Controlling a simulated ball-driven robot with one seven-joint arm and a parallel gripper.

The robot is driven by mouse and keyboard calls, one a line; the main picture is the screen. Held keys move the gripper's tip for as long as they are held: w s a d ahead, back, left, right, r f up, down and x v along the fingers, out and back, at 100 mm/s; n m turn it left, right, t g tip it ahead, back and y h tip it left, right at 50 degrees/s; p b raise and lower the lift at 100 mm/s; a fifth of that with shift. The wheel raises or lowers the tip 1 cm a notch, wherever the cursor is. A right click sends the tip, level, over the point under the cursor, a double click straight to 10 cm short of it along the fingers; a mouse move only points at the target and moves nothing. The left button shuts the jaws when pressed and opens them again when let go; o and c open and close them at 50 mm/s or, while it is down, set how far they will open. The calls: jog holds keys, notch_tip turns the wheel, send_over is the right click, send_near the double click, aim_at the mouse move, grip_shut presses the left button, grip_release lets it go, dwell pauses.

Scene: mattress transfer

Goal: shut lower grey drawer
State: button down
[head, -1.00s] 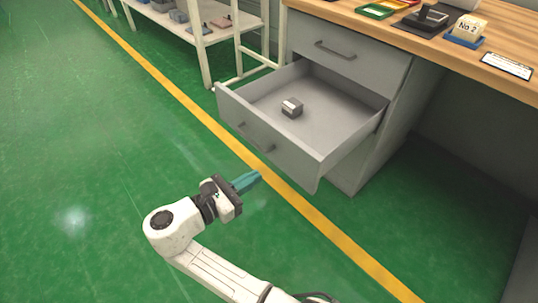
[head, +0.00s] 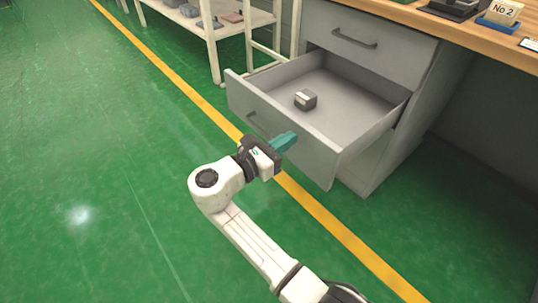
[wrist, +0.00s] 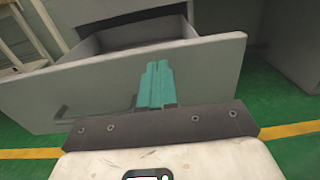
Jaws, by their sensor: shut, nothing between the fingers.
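The lower grey drawer (head: 310,145) is pulled well out of the grey cabinet under the workbench, and its inside shows in the head view. A small grey block with a light top (head: 305,99) lies in it. The drawer front also fills the middle of the wrist view (wrist: 205,70), with its handle at the left. My gripper (head: 287,141) has teal fingers, shut and empty, pointing at the drawer front, just right of the handle (head: 257,124). In the wrist view the fingers (wrist: 158,72) overlap the front; I cannot tell whether they touch it.
The upper drawer (head: 365,50) is shut. The wooden bench top (head: 480,42) above carries a dark device and a blue holder with a "No 2" card. A white shelf rack (head: 235,28) stands left of the cabinet. The green floor at the left is clear.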

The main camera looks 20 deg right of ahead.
jog(key=shift+b+x, duration=0.35)
jog(key=shift+x, duration=0.65)
jog(key=shift+d, duration=0.1)
